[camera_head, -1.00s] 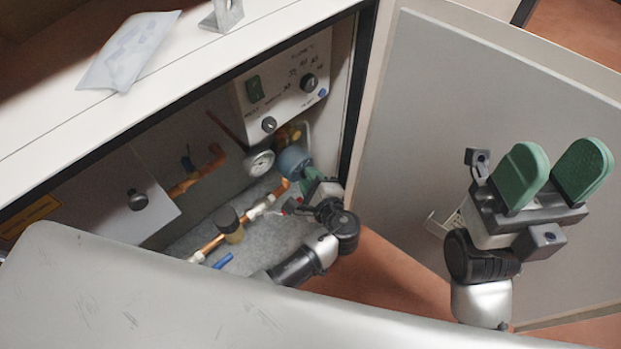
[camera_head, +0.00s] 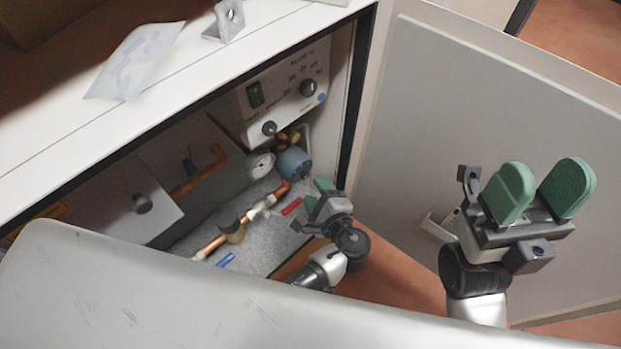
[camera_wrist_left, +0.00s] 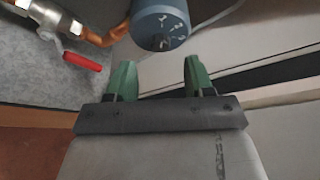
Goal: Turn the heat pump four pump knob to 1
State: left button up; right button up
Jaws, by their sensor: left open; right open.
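The blue pump (camera_head: 293,163) sits inside the open cabinet, at the end of the copper pipe beside the gauge. In the left wrist view the pump (camera_wrist_left: 160,20) shows its round face with pale markings; I cannot read the knob setting. My left gripper (camera_head: 317,194) is open and empty, just below and right of the pump. In its wrist view the two green fingers (camera_wrist_left: 158,72) are apart, with the pump ahead of them and not between them. My right gripper (camera_head: 543,178) is open and empty, in front of the cabinet door.
A control panel (camera_head: 288,92) with black knobs is above the pump. A pressure gauge (camera_head: 260,165) is to its left. A red valve handle (camera_wrist_left: 82,62) lies near the left gripper. The open door (camera_head: 430,110) stands at the right.

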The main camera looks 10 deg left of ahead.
pick_arm(q)
jog(key=p+v, duration=0.1)
jog(key=v, duration=0.5)
jog(key=shift+s, duration=0.15)
jog(key=shift+d, duration=0.15)
